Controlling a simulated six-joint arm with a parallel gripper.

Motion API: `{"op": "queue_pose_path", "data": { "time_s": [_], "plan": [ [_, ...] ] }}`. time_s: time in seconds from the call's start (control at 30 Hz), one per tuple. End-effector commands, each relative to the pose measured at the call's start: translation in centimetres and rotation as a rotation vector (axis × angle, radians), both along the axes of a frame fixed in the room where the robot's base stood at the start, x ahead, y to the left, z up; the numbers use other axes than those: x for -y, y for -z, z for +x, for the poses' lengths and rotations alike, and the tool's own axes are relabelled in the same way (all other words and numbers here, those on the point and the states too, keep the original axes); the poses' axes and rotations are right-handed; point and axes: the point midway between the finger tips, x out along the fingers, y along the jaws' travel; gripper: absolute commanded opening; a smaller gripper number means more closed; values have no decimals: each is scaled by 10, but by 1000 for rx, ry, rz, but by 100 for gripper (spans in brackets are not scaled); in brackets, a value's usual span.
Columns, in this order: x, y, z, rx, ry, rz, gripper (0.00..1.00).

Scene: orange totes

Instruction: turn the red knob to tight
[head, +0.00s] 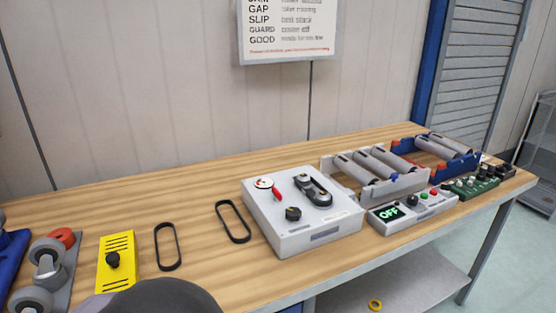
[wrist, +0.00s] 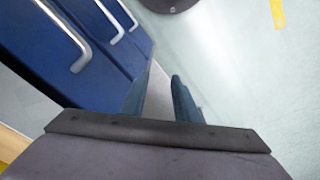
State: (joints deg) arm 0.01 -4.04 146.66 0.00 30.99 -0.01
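A light grey box (head: 325,225) stands on the bench. Its top carries a round white dial (head: 263,182) with a red pointer-like part (head: 277,194) at its lower right, a black knob (head: 293,214), and a small black belt (head: 313,190) around two pulleys. I cannot make out a tight mark, or tell surely whether the red part is the red knob. My gripper (wrist: 163,76) shows in the wrist view, its two fingers apart with nothing between them. It points at the floor beside blue drawers, away from the box. The gripper is not visible in the head view.
A control panel (head: 412,207) reading OFF and a roller frame (head: 335,177) stand right of the box. Two loose black belts (head: 233,222) (head: 167,247) and a yellow block (head: 117,262) lie left. Blue drawers with handles (wrist: 90,45) are close to my gripper. Bare wood lies behind the belts.

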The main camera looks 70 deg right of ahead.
Motion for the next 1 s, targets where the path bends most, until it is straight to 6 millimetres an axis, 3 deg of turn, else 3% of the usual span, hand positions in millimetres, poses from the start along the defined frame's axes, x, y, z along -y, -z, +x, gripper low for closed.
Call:
{"op": "queue_pose_path", "data": {
  "time_s": [0.03, 0.2, 0.67, 0.83, 1.0],
  "plan": [
    [0, -30, 2, 6, 1, 0, 28],
    [1, -77, 11, 33, 4, 0, 28],
    [23, -185, 43, 93, 52, -1, 28],
    [59, -225, 67, 117, 121, -7, 28],
    [137, -245, 91, 138, 248, -14, 28]
  ]
}}
